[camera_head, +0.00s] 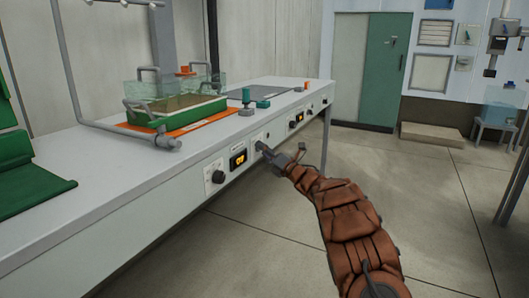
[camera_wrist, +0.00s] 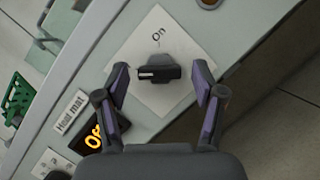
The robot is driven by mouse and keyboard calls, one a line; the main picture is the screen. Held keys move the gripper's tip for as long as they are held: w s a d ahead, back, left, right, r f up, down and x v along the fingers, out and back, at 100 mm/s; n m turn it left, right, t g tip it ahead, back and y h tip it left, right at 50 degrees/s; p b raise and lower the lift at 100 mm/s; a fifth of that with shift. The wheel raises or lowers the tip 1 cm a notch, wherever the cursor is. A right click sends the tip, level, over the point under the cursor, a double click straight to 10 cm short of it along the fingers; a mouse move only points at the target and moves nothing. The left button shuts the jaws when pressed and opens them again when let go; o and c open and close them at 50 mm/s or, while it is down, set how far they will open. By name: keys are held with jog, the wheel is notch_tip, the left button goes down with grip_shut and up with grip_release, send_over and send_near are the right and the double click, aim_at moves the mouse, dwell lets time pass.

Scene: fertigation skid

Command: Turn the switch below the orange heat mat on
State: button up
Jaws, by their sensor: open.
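The orange heat mat (camera_head: 196,126) lies on the bench under a green tray (camera_head: 180,112). On the bench's front panel below it is a small display (camera_head: 238,159). In the wrist view this display (camera_wrist: 93,137) shows orange letters starting "Of", the rest hidden by a finger, beside a "Heat mat" label (camera_wrist: 71,111). The black switch (camera_wrist: 158,72) sits on a white plate (camera_wrist: 170,100) marked "On" at its top. Its bar lies crosswise, not toward that mark. My gripper (camera_wrist: 162,80) is open, one finger on each side of the switch, apparently not touching it.
Another black knob (camera_head: 218,177) is on the panel left of the display. A second display (camera_head: 296,121) is farther right. A grey pipe frame (camera_head: 120,128) stands over the bench's left part.

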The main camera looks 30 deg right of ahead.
jog(key=c, duration=1.1)
jog(key=shift+c, duration=0.2)
jog(key=shift+r+m+p, duration=0.1)
jog(key=shift+m+p, duration=0.3)
jog(key=m+g+p, duration=0.2)
jog(key=m+p, duration=0.3)
jog(key=p, duration=0.5)
jog(key=m+g+h+p, duration=0.1)
jog(key=m+p, duration=0.4)
jog(key=p, duration=0.5)
jog(key=r+m+g+p, duration=0.1)
jog(key=m+g+p, duration=0.1)
jog(key=m+p, duration=0.4)
jog(key=shift+g+h+p, duration=0.4)
jog(key=shift+p, duration=2.05)
jog(key=shift+f+m, duration=0.1)
jog(key=shift+m, duration=0.2)
